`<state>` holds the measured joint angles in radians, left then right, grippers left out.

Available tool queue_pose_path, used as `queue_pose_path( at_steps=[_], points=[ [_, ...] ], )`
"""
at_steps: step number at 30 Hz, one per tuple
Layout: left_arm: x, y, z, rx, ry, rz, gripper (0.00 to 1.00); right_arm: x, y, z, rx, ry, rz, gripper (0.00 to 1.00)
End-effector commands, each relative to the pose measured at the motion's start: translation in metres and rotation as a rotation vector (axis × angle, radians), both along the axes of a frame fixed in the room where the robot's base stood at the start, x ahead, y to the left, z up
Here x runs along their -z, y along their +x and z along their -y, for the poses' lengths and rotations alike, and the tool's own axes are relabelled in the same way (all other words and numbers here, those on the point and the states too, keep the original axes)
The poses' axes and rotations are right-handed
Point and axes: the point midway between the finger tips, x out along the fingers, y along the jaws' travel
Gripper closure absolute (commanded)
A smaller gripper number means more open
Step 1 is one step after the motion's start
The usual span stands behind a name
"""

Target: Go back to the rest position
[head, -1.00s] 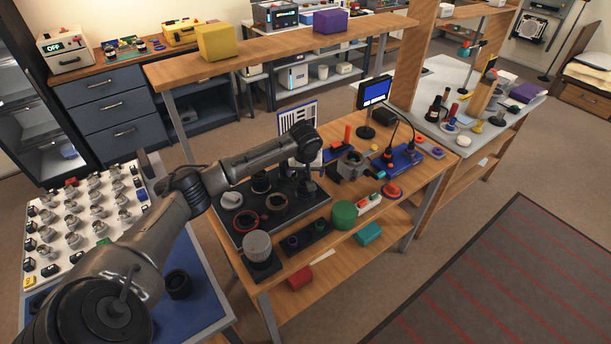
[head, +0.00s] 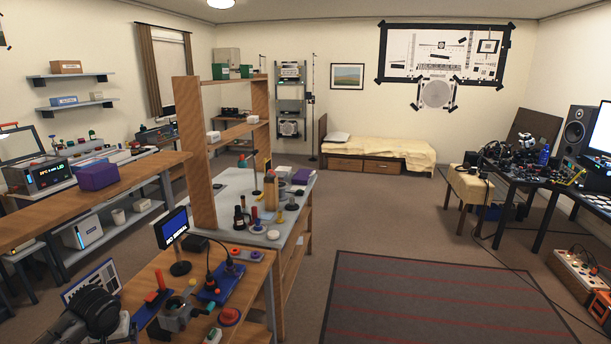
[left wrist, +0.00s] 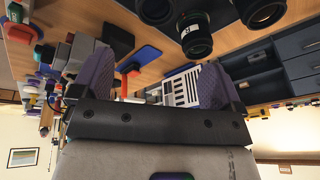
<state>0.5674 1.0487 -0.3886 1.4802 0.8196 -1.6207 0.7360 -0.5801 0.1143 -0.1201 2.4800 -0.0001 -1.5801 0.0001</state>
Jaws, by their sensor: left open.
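My left gripper (left wrist: 157,82) shows in the left wrist view with its two purple fingers spread wide apart. Nothing is held between them. A striped card (left wrist: 182,88) and the bench surface show behind the gap. In the head view a dark round link of my left arm is at the bottom left corner, over the near end of the wooden bench; the fingers cannot be made out there. Dark lens parts (left wrist: 196,38) show at the top of the left wrist view, apart from the fingers. My right gripper is in neither view.
The wooden bench (head: 150,279) holds a small monitor (head: 172,227), a blue fixture (head: 215,284) and a red button (head: 229,316). A tall wooden shelf (head: 199,160) stands behind it.

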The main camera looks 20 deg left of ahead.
Motion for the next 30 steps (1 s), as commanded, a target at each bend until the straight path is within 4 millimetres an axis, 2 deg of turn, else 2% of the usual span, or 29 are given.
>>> queue_pose_path(
  at_steps=[4,7,11,14,17,21,24,30],
  points=[
    [-0.023,0.01,0.005,0.269,0.182,-0.008,0.07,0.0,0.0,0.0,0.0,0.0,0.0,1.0],
    [-0.055,0.019,0.022,0.467,0.35,0.018,0.07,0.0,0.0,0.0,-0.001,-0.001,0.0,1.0],
    [-0.089,0.034,0.073,0.684,0.525,0.097,0.07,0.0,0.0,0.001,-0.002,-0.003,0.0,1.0],
    [-0.092,0.034,0.126,0.827,0.615,0.16,0.07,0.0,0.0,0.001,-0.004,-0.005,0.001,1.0],
    [-0.081,0.02,0.18,0.931,0.656,0.23,0.07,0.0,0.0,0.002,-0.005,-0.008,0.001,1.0],
    [-0.047,-0.023,0.25,0.986,0.601,0.336,0.07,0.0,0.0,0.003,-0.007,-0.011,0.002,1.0],
    [-0.018,-0.064,0.286,0.979,0.502,0.377,0.07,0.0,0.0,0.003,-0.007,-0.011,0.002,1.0],
    [0.047,-0.149,0.334,0.931,0.242,0.338,0.07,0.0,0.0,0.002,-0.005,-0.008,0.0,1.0]
  ],
)
